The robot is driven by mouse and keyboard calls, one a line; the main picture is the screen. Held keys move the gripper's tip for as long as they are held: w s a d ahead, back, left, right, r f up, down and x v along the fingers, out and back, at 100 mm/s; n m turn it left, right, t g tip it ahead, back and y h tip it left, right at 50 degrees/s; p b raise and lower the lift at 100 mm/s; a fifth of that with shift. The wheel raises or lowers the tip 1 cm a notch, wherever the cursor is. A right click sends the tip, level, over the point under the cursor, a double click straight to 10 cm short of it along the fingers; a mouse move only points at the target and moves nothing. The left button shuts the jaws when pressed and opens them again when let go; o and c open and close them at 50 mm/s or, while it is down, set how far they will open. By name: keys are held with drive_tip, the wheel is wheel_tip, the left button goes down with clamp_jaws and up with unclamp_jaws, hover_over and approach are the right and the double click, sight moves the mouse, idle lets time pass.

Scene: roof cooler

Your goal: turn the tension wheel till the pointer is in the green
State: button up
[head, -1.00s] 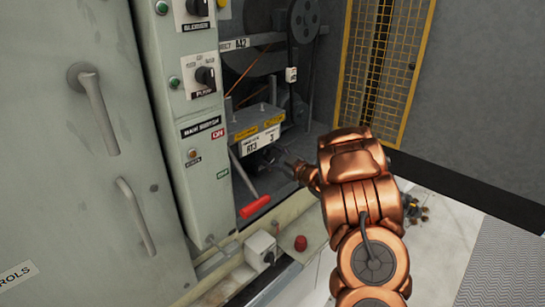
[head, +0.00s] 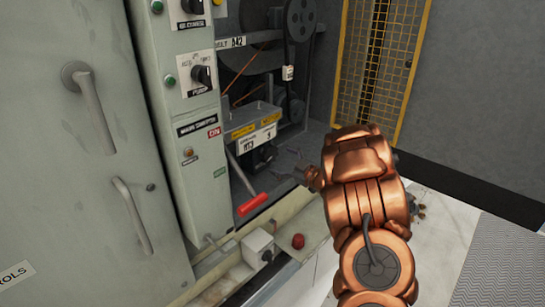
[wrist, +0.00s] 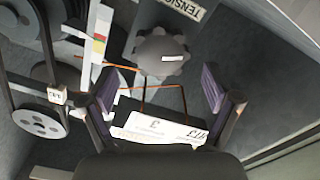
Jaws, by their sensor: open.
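The tension wheel (wrist: 161,52) is a dark grey knob with a scalloped rim and a small pale label, beside a plate lettered "TENSIO..." (wrist: 183,8). A pale gauge strip (wrist: 100,38) with red, yellow and green patches stands left of it. I cannot make out the pointer clearly. My gripper (wrist: 160,90) is open and empty, its purple pads spread wide. The wheel appears between and beyond the pads, with no visible contact.
A tray with a white label (head: 258,138) lies behind a red-handled lever (head: 252,204). Pulleys and a belt (wrist: 40,122) are at left in the wrist view. A grey control cabinet (head: 190,120) stands left. A yellow mesh guard (head: 375,70) stands behind.

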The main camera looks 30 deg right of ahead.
drive_tip(key=v, duration=0.6)
drive_tip(key=shift+s, duration=0.3)
drive_tip(key=shift+d, duration=0.1)
